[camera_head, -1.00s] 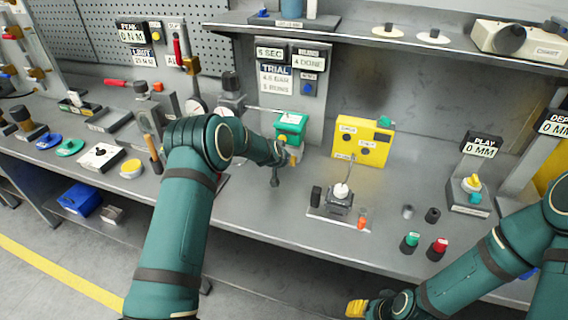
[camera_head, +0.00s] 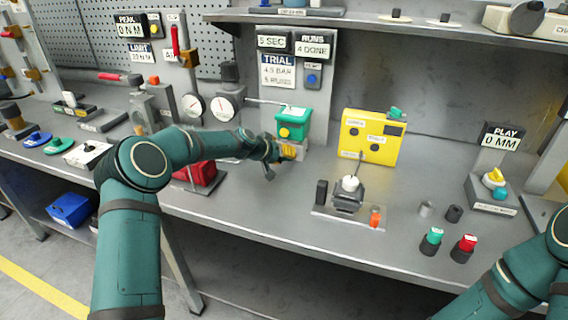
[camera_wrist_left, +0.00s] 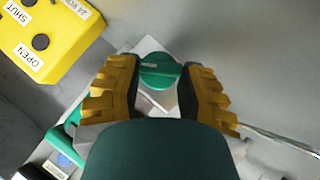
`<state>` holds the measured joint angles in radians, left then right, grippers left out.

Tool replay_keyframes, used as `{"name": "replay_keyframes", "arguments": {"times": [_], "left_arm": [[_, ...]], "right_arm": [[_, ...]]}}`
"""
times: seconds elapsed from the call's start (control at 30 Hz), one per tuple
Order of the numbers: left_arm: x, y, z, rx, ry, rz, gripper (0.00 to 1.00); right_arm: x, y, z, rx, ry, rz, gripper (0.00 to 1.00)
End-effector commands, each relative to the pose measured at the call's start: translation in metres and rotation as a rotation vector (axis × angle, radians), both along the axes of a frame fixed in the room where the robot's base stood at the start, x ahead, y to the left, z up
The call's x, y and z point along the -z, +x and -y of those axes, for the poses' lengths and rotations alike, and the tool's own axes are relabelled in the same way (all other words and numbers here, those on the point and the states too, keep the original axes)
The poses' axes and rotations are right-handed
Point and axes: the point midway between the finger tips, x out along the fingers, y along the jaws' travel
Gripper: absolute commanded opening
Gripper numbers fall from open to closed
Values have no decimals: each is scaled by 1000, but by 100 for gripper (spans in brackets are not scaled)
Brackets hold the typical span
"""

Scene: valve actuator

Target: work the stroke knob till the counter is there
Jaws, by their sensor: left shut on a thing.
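A round green knob (camera_wrist_left: 160,71) with a raised bar shows between my left gripper's (camera_wrist_left: 160,83) yellow-and-black fingers in the left wrist view. The fingers are shut on it. No label on it can be read. In the head view, my left gripper (camera_head: 286,151) is at the grey base below the front of a green box (camera_head: 293,117) with a yellow round part; the knob is hidden there. The counter under RUNS (camera_head: 312,49) reads 4 DONE. The TRIAL card (camera_head: 279,71) shows 4.5 BAR and, it seems, 5 RUNS. My right gripper is out of view.
A yellow box (camera_head: 371,137) stands to the right of the green box; its OPEN and SHUT labels (camera_wrist_left: 23,57) show in the left wrist view. A small valve stand (camera_head: 348,196) is in front. Two dial gauges (camera_head: 222,108) stand to the left.

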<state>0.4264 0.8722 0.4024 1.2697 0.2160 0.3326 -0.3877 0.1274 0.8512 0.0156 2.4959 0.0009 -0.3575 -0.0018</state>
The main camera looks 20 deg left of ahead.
Motion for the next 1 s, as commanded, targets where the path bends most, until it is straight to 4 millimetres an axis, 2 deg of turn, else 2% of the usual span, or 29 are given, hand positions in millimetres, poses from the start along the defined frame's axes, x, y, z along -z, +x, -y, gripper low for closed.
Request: {"name": "replay_keyframes", "arguments": {"times": [0.2, 0.6, 0.63, 0.7, 1.0], "left_arm": [[-2, 2, -1, -5, -34, 6, 4], [-3, 2, -1, -4, -39, 7, 4], [-3, 2, -1, -4, -39, 7, 49], [-3, 2, 0, -4, -39, 6, 74], [-1, 1, 0, -2, -38, 1, 76]], "right_arm": [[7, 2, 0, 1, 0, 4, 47], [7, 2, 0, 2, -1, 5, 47], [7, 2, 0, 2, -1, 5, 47], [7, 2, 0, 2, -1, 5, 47], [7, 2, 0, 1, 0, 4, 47]]}}
